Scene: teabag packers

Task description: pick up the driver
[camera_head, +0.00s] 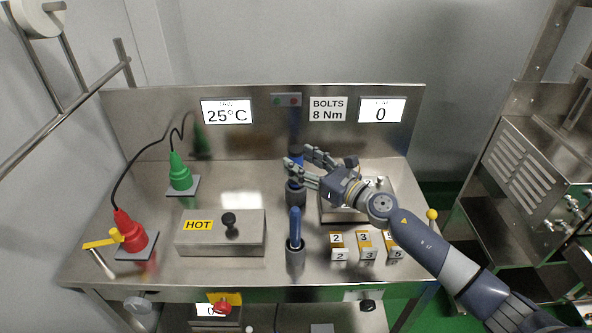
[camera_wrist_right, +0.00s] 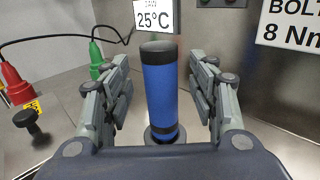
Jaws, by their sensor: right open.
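A thick blue cylindrical handle with dark bands, which looks like the driver (camera_wrist_right: 160,95), stands upright in a dark round holder (camera_wrist_right: 163,134). It also shows in the head view (camera_head: 294,184), partly covered by my fingers. My right gripper (camera_head: 298,158) is open at this handle. In the right wrist view the handle stands between the two fingers (camera_wrist_right: 160,75), with a visible gap on each side. A slimmer blue handle (camera_head: 295,225) stands in a second dark holder nearer the front edge. My left gripper is not in view.
A metal box marked HOT (camera_head: 250,240) with a black knob is left of the holders. Red (camera_head: 129,230) and green (camera_head: 180,172) cabled plugs stand farther left. Numbered blocks (camera_head: 363,245) and a metal tray (camera_head: 330,212) are on the right. A steel back panel (camera_head: 150,130) rises behind.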

